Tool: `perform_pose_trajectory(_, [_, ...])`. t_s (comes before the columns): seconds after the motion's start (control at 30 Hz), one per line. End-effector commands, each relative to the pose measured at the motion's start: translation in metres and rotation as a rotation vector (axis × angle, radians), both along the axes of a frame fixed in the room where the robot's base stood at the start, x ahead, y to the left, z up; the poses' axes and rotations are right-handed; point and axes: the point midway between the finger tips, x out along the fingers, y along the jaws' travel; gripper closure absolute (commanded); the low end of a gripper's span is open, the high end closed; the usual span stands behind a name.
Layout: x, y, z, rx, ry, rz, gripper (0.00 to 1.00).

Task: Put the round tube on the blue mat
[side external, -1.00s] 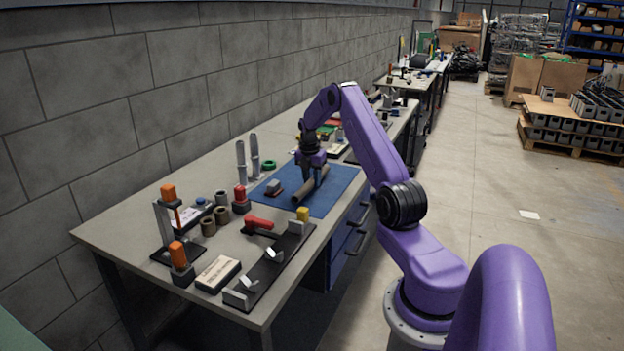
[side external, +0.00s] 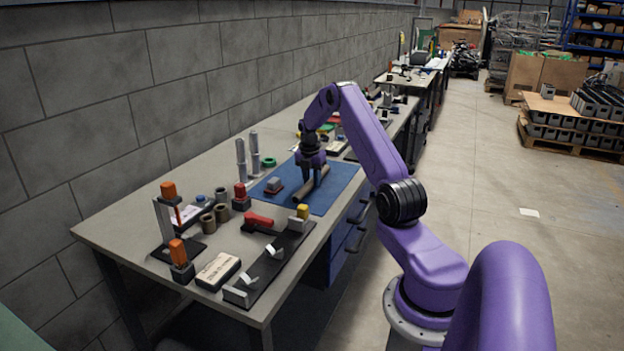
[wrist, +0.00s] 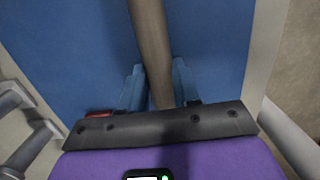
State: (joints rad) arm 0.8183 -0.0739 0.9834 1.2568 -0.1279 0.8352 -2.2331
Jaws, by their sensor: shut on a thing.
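The round tube (side external: 312,185) is a long brown-grey cylinder at the blue mat (side external: 335,200). My gripper (side external: 309,184) points down over the mat and is shut on the tube. In the wrist view the tube (wrist: 151,45) runs between the two blue fingers (wrist: 158,88), with the blue mat (wrist: 70,50) beneath it. The tube is at or very near the mat surface; I cannot tell whether it touches.
Two upright grey posts (side external: 247,158) stand left of the mat. A black rail with clips (side external: 270,265) and a red-handled tool (side external: 258,220) lie in front.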

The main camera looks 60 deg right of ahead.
Motion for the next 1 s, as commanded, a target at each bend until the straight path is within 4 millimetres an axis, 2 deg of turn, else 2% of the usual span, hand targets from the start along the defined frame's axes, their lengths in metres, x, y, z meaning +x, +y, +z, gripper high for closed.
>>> perform_pose_trajectory(0.27, [0.000, 0.000, 0.000, -0.001, -0.001, 0.000, 1.00])
perform_pose_trajectory(0.3, [0.000, 0.000, 0.000, -0.001, -0.001, 0.000, 0.62])
perform_pose_trajectory(0.37, [0.000, 0.000, 0.000, -0.001, -0.001, 0.000, 0.43])
perform_pose_trajectory(0.4, [0.000, 0.000, 0.000, -0.001, -0.001, 0.000, 0.39])
perform_pose_trajectory(0.77, [0.000, 0.001, 0.004, 0.000, 0.000, 0.000, 0.39])
perform_pose_trajectory(0.87, [0.001, 0.002, 0.016, -0.001, -0.001, 0.000, 0.39])
perform_pose_trajectory(1.0, [0.001, 0.004, 0.042, -0.003, -0.003, 0.000, 0.39])
